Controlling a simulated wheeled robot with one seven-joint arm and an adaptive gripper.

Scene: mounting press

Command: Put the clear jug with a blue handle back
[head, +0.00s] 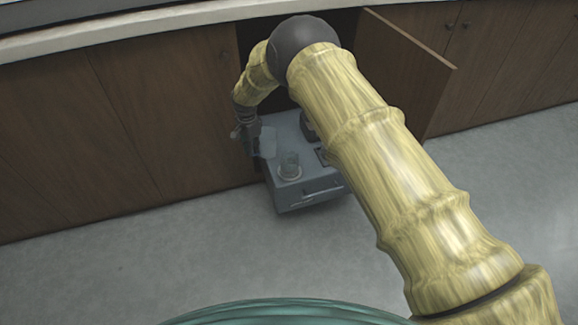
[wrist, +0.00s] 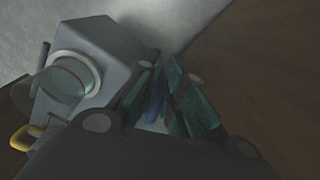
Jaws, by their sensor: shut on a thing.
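My gripper (head: 247,133) is low in front of the cabinet, at the left side of the grey press. It is shut on the clear jug (head: 267,142), a pale see-through shape beside the fingers. In the wrist view my gripper's fingers (wrist: 172,98) close around a blue strip, the jug's blue handle (wrist: 155,102). Most of the jug's body is hard to make out there. I cannot tell whether the jug touches the press.
The grey press (head: 310,190) stands on the floor at the open cabinet. The open cabinet door (head: 405,65) is to the right. Floor in front is clear.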

